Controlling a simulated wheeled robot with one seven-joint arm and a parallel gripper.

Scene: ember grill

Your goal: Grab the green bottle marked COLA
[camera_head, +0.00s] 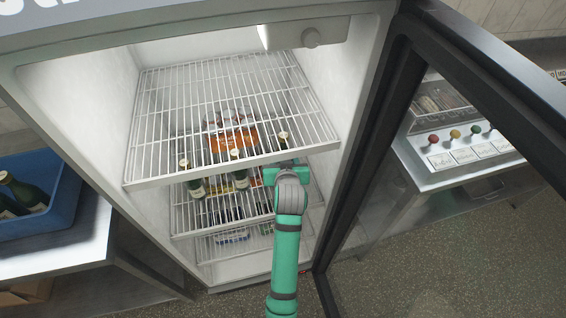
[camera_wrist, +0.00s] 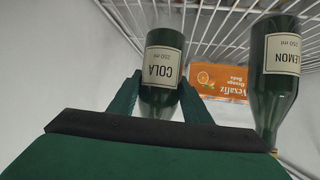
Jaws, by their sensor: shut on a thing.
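The green bottle marked COLA (camera_wrist: 162,72) stands between the two fingers of my gripper (camera_wrist: 160,98) in the wrist view. Its label reads upside down there, and my gripper is shut on it. In the head view my gripper (camera_head: 286,174) reaches into the open fridge, at the right of the shelf below the top rack. A bottle cap and neck (camera_head: 283,140) show just behind it; the rest of that bottle is hidden by my gripper.
A green bottle marked LEMON (camera_wrist: 274,75) stands close beside the COLA bottle. An orange Vexafiz pack (camera_wrist: 219,77) is behind. Other bottles (camera_head: 195,186) share the shelf. The wire top rack (camera_head: 230,95) is overhead. The glass door (camera_head: 440,150) stands open at right.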

